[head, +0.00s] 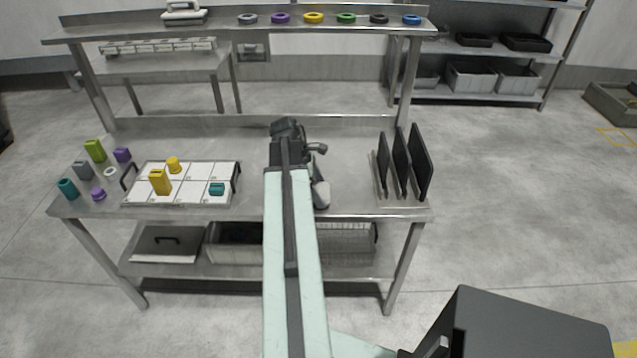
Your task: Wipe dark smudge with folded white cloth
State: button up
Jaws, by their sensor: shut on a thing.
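My arm reaches over the steel table (350,140), and my gripper (319,180) is low over the middle of its top. The gripper is shut on a small white piece, which looks like the folded white cloth (322,196). The cloth is at or just above the table surface near the front edge; I cannot tell whether it touches. My arm hides part of the gripper and the table under it. I see no dark smudge; it may be behind my arm.
A white tray (131,200) with yellow and teal pieces sits left, with loose blocks beside it. Black upright panels (401,165) stand in a rack at right. Coloured rings line the upper shelf (330,30). Bare tabletop lies on both sides of my arm.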

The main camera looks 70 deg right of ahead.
jog(key=shift+s+a, duration=0.1)
jog(key=shift+a, duration=0.2)
jog(key=shift+w+a+f, duration=0.15)
jog(key=shift+w+a, duration=0.15)
jog(key=shift+w, duration=0.5)
jog(key=shift+w+d+r, duration=0.1)
jog(key=shift+w+d, duration=0.35)
jog(key=shift+d, duration=0.8)
jog(key=shift+w+d+r, duration=0.1)
jog(key=shift+w+d, duration=0.4)
jog(key=shift+d, duration=0.7)
jog(key=shift+w+d, duration=0.45)
jog(key=shift+d, duration=0.8)
jog(key=shift+w+d+f, duration=0.1)
jog(key=shift+w+d, duration=0.2)
jog(key=shift+d, duration=0.4)
jog(key=shift+w+d+f, duration=0.1)
jog(key=shift+w+d, duration=0.15)
jog(key=shift+d, duration=0.45)
jog(key=shift+w+d+r, duration=0.1)
jog(key=shift+w+d, duration=0.2)
jog(key=shift+d, duration=0.4)
jog(key=shift+w+d, duration=0.25)
jog(key=shift+d, duration=0.5)
jog(key=shift+w+d+r, duration=0.1)
jog(key=shift+w+d, duration=0.2)
jog(key=shift+d, duration=0.4)
notch_tip(320, 180, up, 6)
jog(key=p, duration=0.6)
